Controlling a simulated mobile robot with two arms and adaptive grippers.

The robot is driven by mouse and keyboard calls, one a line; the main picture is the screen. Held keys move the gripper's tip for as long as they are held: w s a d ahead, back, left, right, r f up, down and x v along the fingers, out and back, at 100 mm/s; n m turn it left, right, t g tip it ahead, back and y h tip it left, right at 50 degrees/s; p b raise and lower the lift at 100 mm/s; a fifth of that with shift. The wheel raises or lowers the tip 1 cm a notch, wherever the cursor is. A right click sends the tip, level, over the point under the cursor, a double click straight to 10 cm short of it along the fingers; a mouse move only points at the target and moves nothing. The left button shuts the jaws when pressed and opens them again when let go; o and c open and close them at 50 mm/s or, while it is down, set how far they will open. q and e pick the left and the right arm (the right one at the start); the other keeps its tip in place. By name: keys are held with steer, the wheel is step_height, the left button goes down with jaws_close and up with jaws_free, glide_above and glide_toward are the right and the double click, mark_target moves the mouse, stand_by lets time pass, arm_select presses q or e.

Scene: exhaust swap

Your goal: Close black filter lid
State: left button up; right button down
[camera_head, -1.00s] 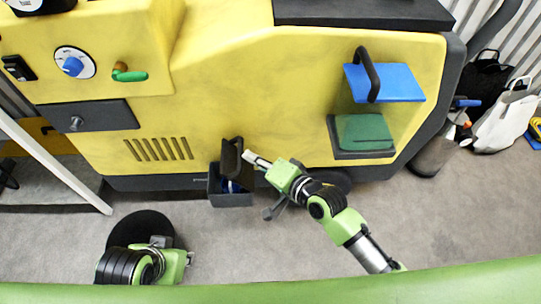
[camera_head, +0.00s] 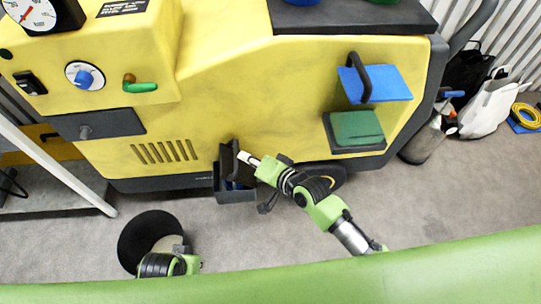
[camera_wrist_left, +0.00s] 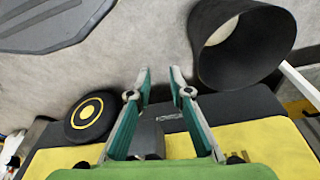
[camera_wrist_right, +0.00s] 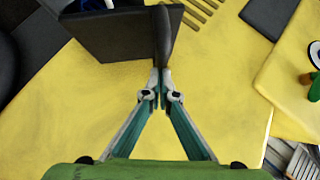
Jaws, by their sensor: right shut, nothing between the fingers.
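The black filter lid (camera_head: 229,164) stands open and roughly upright at the back of the black filter box (camera_head: 236,196) on the yellow machine's lower front. Something blue (camera_head: 232,185) shows inside the box. My right gripper (camera_head: 242,157) is shut and empty, with its tips at the lid's right edge. In the right wrist view the lid (camera_wrist_right: 164,35) appears nearly edge-on just beyond the shut fingertips (camera_wrist_right: 160,80); whether they touch cannot be told. My left gripper (camera_wrist_left: 160,80) is open and empty, low at the left and away from the lid.
The yellow machine (camera_head: 230,80) fills the back. A blue lid with a black handle (camera_head: 382,84) and a green filter (camera_head: 357,128) are to the right. A black cylinder (camera_wrist_left: 228,75) stands near my left gripper.

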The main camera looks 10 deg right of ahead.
steer(key=shift+a+r, duration=0.1)
steer(key=shift+r, duration=0.05)
steer(key=shift+a, duration=0.1)
arm_select(q)
steer(key=shift+s+a+f, duration=0.15)
steer(key=shift+s+f, duration=0.05)
steer(key=shift+f, duration=0.25)
steer(key=shift+s+a+f, duration=0.1)
steer(key=shift+s+f, duration=0.05)
steer(key=shift+f, duration=0.3)
arm_select(e)
steer(key=shift+f, duration=0.2)
steer(key=shift+s+r, duration=0.1)
